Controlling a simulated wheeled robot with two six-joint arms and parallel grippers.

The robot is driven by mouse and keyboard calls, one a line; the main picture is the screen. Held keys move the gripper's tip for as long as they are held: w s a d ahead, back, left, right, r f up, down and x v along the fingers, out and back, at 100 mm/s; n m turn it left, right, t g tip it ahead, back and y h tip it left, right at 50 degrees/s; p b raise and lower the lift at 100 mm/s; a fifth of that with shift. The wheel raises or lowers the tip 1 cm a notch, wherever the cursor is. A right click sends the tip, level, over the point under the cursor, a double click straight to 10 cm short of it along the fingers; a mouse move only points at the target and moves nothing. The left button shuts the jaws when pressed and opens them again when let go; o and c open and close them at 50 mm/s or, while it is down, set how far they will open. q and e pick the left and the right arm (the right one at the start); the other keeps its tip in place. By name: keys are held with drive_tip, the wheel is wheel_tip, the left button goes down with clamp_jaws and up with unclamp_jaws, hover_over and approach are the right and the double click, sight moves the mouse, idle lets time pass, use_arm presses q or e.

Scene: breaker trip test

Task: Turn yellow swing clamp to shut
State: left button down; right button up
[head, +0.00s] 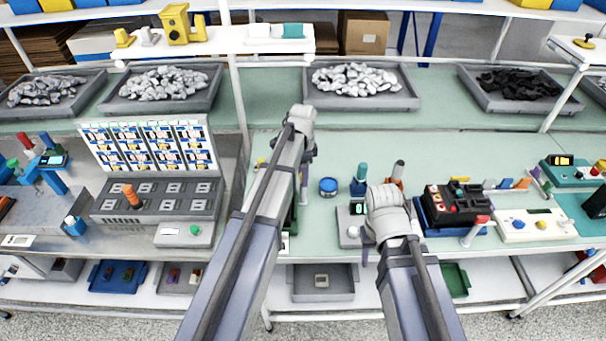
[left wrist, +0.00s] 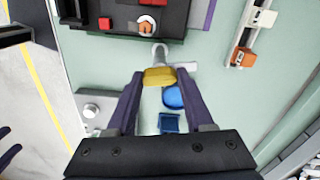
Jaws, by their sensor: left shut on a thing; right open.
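The yellow swing clamp (left wrist: 160,77) shows in the left wrist view as a yellow grip with a grey metal loop and bar just beyond it. My left gripper (left wrist: 160,80) has one purple finger on each side of the yellow grip and is shut on it. In the head view my left gripper (head: 304,165) is over the middle of the bench, and my own arm hides the clamp there. My right gripper (head: 366,245) is open beside a small grey device, mostly covered by its arm.
A black fixture (left wrist: 115,15) with red and orange parts lies beyond the clamp. A blue round thing (left wrist: 173,97) is close to the grip. A blue jar (head: 328,187) stands between my arms. A black and red tester (head: 455,203) stands to the right.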

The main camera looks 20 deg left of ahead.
use_arm(q)
drive_tip(key=n, duration=0.4)
drive_tip(key=shift+n, duration=0.3)
drive_tip(key=n, duration=0.3)
drive_tip(key=shift+n, duration=0.3)
drive_tip(key=n, duration=0.3)
drive_tip(key=shift+n, duration=2.1)
drive_tip(key=shift+c, duration=1.4)
unclamp_jaws()
drive_tip(key=shift+r, duration=0.15)
